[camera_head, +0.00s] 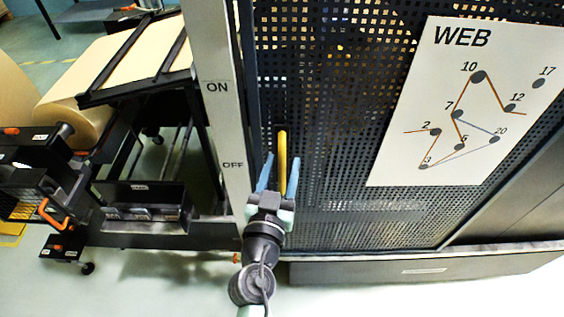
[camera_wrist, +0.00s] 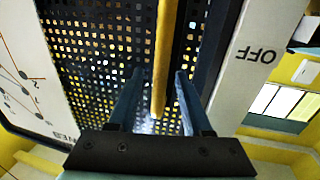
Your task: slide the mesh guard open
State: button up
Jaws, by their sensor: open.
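The mesh guard (camera_head: 340,110) is a dark perforated panel filling the middle of the head view. It also shows in the wrist view (camera_wrist: 105,45). A yellow vertical handle (camera_head: 282,150) stands near its left edge. In the wrist view the handle (camera_wrist: 165,60) runs down between my fingers. My gripper (camera_head: 278,172) is open, one blue finger on each side of the handle's lower end. In the wrist view my gripper (camera_wrist: 160,88) shows gaps between both fingers and the handle. I cannot tell how deep the handle sits between the fingers.
A white WEB diagram sheet (camera_head: 440,150) is on the guard's right part. A kraft paper roll (camera_head: 85,120) and dark frames stand at left. Pale floor (camera_head: 150,285) is clear in front.

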grip_shut()
dwell(0.3)
dwell(1.2)
